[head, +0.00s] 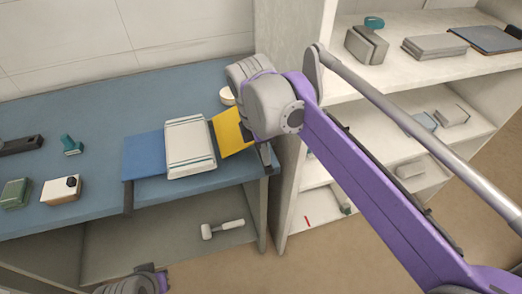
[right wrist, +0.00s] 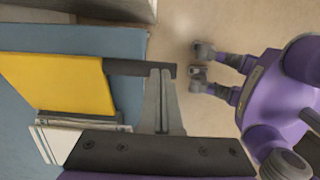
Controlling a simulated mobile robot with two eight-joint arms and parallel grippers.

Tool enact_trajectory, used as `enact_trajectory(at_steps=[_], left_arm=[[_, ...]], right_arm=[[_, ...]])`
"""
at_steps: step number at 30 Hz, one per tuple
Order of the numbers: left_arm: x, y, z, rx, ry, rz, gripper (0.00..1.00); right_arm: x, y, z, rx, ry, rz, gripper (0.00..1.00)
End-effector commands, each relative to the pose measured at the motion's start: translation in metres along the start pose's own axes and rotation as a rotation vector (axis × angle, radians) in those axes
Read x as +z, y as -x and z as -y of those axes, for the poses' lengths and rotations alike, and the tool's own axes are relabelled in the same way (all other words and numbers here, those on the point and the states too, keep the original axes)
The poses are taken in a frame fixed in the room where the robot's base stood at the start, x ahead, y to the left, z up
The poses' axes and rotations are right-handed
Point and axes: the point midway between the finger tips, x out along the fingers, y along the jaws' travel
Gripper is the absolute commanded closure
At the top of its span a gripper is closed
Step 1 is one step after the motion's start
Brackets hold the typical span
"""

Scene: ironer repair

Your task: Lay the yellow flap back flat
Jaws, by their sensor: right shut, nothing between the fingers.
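The yellow flap (head: 229,134) is on the right side of the white box with teal edges (head: 190,147), partly hidden by my right wrist. It looks slanted in the head view; its exact tilt is hard to tell. In the right wrist view the yellow flap (right wrist: 58,82) has a dark bar (right wrist: 125,67) at its edge. My right gripper (right wrist: 162,100) is shut and empty, its fingertips at the dark bar; I cannot tell whether they touch. A blue flap (head: 143,158) lies to the left of the box. My left gripper's jaws are not visible.
The blue bench (head: 90,105) also holds a teal stamp-like item (head: 70,146), a green box (head: 15,193) and a cream block (head: 61,189). A hammer (head: 222,228) lies on the lower shelf. A white shelf unit (head: 400,107) stands close on the right.

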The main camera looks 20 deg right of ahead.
Motion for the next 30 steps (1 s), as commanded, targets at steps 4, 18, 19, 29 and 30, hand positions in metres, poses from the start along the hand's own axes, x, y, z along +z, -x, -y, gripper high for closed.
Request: enact_trajectory(at_steps=[4,18,19,29,30], left_arm=[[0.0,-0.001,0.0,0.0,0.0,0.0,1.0],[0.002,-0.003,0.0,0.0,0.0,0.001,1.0],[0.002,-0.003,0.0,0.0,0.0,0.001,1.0],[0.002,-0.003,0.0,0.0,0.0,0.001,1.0],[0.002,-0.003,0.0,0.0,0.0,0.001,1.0]], right_arm=[[0.007,-0.012,0.0,0.0,-0.006,-0.102,1.0],[0.011,-0.039,0.0,0.0,0.0,-0.234,1.0],[0.011,-0.04,0.0,0.0,0.0,-0.234,1.0],[0.011,-0.043,0.0,-0.001,0.0,-0.233,1.0],[0.011,-0.043,0.0,-0.001,0.001,-0.233,1.0]])
